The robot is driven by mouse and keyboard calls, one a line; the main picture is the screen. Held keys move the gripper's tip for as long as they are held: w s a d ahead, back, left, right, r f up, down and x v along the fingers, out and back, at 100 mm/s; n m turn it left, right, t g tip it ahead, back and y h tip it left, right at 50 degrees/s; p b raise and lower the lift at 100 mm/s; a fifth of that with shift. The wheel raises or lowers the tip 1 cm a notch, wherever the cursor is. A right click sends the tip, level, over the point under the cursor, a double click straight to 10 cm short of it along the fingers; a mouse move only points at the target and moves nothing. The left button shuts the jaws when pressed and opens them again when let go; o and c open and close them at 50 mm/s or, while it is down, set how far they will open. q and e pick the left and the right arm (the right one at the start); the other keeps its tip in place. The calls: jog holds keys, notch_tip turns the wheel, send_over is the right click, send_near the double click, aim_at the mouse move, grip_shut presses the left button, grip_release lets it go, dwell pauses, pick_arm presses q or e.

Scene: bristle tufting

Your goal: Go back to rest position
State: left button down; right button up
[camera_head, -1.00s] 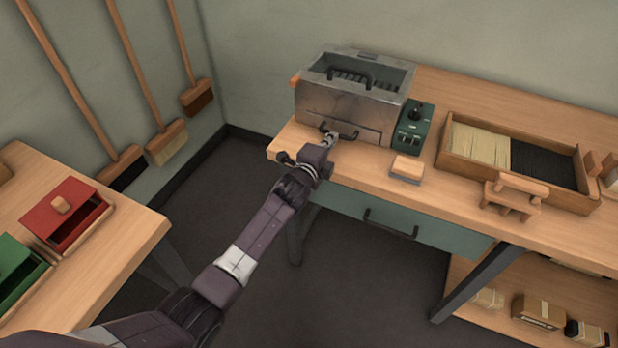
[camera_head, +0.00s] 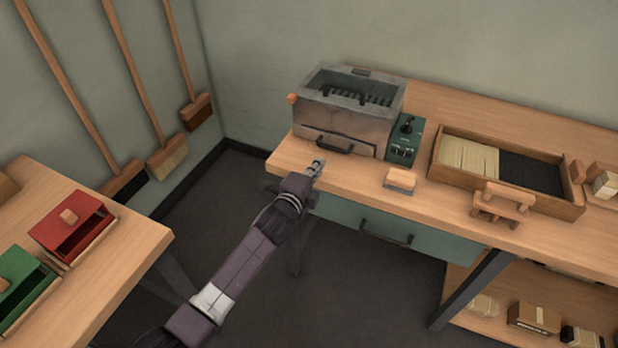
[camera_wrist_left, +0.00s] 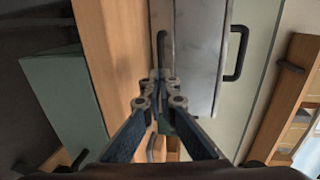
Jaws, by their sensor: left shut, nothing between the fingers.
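My left gripper (camera_head: 318,166) is over the front left edge of the workbench (camera_head: 350,172), just in front of the grey metal machine (camera_head: 335,118). Its fingers are shut and empty, apart from the machine's dark front handle (camera_head: 334,145). The left wrist view shows the closed fingertips (camera_wrist_left: 160,80) close together over the wooden top, with the grey metal front (camera_wrist_left: 200,55) and a black handle (camera_wrist_left: 238,52) beyond them. My right gripper is not in view.
A green control box (camera_head: 405,140) stands right of the machine. A small block (camera_head: 400,179) lies near the bench edge. A wooden tray (camera_head: 440,176) holds bristles, with a wooden stand (camera_head: 500,203) in front. Red (camera_head: 75,225) and green (camera_head: 22,280) boxes sit on the left table. Floor between is clear.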

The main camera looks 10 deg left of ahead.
pick_arm(q)
jog(key=shift+v, duration=3.35)
jog(key=s+a+f+n+g+y, duration=0.1)
jog(key=s+a+f+n+g, duration=0.15)
jog(key=s+f, duration=0.65)
jog(key=s+a+f+n+g+y, duration=0.1)
jog(key=s+a+f+n+g, duration=0.2)
jog(key=f, duration=1.1)
jog(key=s+a+f+n+g+y, duration=0.15)
jog(key=s+a+f+n, duration=0.35)
jog(key=f, duration=0.7)
jog(key=s+a+f+n+g, duration=0.2)
jog(key=s+f, duration=0.3)
jog(key=s, duration=0.8)
jog(key=s+a+f+n+g, duration=0.2)
jog(key=s+f, duration=0.4)
jog(key=s, duration=0.7)
jog(key=s+a+f+n+g+y, duration=0.1)
jog(key=s+f, duration=0.5)
jog(key=s, duration=0.7)
jog(key=a+n+g, duration=0.1)
jog(key=n+g, duration=0.1)
jog(key=n, duration=0.1)
jog(key=shift+s+a, duration=0.25)
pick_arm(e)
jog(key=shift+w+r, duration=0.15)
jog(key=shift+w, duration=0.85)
